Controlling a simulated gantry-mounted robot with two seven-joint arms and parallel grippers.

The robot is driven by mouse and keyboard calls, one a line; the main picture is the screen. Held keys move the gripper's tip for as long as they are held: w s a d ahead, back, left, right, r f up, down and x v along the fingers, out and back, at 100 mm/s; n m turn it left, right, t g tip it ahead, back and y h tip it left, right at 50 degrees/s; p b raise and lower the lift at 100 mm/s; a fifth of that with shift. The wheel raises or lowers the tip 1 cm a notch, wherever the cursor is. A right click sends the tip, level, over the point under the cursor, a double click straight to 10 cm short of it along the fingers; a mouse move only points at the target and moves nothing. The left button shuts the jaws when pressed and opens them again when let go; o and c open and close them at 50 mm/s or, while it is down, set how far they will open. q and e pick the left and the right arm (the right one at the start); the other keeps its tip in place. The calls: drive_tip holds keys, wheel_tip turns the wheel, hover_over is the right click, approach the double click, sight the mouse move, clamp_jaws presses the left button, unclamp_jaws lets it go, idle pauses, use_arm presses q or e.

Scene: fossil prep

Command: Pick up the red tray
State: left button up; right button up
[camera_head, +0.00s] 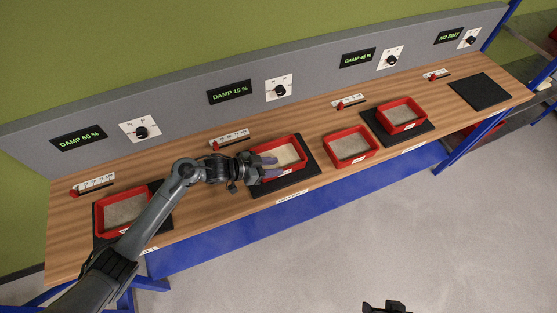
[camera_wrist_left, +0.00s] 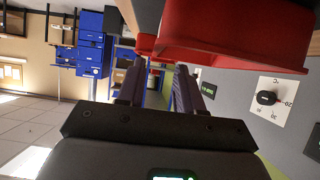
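Several red trays filled with pale grit sit along the bench, so I cannot tell which one is meant. The red tray (camera_head: 291,141) second from the left rests on a black mat. My left gripper (camera_head: 269,165) is at this tray's left side, its fingers over the tray's near left part. In the left wrist view, the gripper (camera_wrist_left: 160,88) has its fingers apart, with a red tray (camera_wrist_left: 225,30) close above them. I see no clear grip on it. A dark piece at the bottom edge of the head view may be my right gripper (camera_head: 385,308), mostly cut off.
Other red trays stand at the far left (camera_head: 98,215), on bare wood right of centre (camera_head: 352,158), and on a mat farther right (camera_head: 403,126). An empty black mat (camera_head: 480,92) lies at the right end. A grey panel (camera_head: 190,114) with displays and dials runs behind.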

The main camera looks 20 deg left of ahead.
sight(291, 157)
use_arm(q)
drive_tip(key=x, duration=0.4)
drive_tip(key=shift+s+d+f, duration=0.1)
drive_tip(key=shift+s+f, duration=0.15)
drive_tip(key=shift+f, duration=0.2)
drive_tip(key=shift+w+d+f, duration=0.25)
drive_tip(key=shift+w+d, duration=0.05)
drive_tip(key=shift+w, duration=0.05)
drive_tip(key=shift+c, duration=0.3)
clamp_jaws()
drive_tip(key=shift+r, duration=0.1)
